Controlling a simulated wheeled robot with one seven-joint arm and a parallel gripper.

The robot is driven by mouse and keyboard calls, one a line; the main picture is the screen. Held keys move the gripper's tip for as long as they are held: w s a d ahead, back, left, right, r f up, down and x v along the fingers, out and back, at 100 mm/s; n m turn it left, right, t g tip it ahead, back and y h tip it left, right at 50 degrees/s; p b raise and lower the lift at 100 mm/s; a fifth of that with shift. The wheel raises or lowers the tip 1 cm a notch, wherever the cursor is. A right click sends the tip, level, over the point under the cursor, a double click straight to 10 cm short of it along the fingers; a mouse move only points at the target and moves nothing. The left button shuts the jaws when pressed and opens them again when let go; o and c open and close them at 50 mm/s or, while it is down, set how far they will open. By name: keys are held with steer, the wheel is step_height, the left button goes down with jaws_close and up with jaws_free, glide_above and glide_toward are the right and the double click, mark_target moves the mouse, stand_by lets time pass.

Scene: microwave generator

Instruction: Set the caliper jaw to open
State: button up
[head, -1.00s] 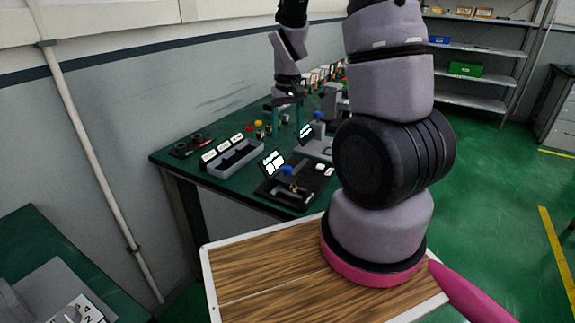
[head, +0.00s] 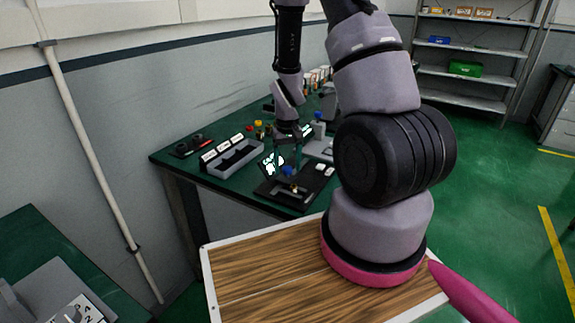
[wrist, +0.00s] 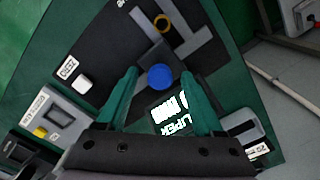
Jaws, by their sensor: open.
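The caliper's dark base (head: 310,177) lies at the near end of the green bench; it also shows in the wrist view (wrist: 112,62). A round blue knob (wrist: 160,77) sits on a grey slider part, with grey jaw pieces (wrist: 190,40) and a brass ring (wrist: 162,22) beyond it. The blue knob shows small in the head view (head: 288,170). A lit display (wrist: 170,112) stands on the near side. My gripper (wrist: 158,80) is open, its two teal fingers either side of the knob in the picture. Whether they touch it I cannot tell.
A white button (wrist: 83,82) sits on the base. Another instrument with a yellow button (wrist: 41,132) lies at left in the wrist view. A grey labelled tray (head: 235,158) stands left of the caliper on the bench. Shelves (head: 470,60) stand far right.

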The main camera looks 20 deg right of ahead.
jaws_close()
stand_by(1.4)
